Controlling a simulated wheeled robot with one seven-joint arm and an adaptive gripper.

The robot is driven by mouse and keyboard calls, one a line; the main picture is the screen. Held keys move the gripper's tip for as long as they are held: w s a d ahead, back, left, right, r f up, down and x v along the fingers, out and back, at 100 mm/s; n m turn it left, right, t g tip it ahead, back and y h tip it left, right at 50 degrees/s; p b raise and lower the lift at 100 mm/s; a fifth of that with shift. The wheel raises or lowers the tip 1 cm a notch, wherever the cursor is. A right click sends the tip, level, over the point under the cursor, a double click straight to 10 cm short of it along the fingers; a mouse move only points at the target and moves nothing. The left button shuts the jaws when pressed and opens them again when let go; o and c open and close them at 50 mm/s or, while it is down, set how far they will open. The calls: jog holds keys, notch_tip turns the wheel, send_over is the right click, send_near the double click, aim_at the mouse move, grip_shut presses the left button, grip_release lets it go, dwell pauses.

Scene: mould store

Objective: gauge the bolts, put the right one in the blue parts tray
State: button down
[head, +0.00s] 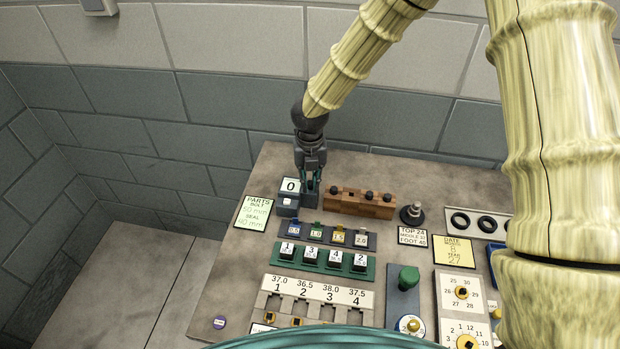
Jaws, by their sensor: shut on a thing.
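My gripper (310,190) points down at the left end of the brown bolt block (345,205), just right of the gauge with a white display reading 0 (290,186). It is shut on what seems to be a bolt, mostly hidden between the fingers. Several dark bolt heads (387,197) show on top of the block. I cannot tell the bolts' lengths. A yellow-green note (252,213) headed PARTS lists a bolt and a seal size in mm; the bolt figure is blurred. A blue edge (492,262), perhaps the blue parts tray, shows at the right, partly hidden by my arm.
In front of the block are a row of small tagged pieces (317,236) and a green rack with numbered tags (318,262). A dark knob (411,214), a tray of black rings (475,223), a green knob (408,279) and dials (461,292) stand to the right. Bare bench lies at front left.

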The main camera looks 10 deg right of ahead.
jog(key=shift+f, duration=0.25)
dwell(0.3)
jog(key=c, duration=0.9)
grip_release()
jog(key=shift+c, duration=0.2)
jog(key=shift+r+p, duration=3.4)
jog(key=shift+r, duration=0.4)
jog(key=shift+f, duration=0.1)
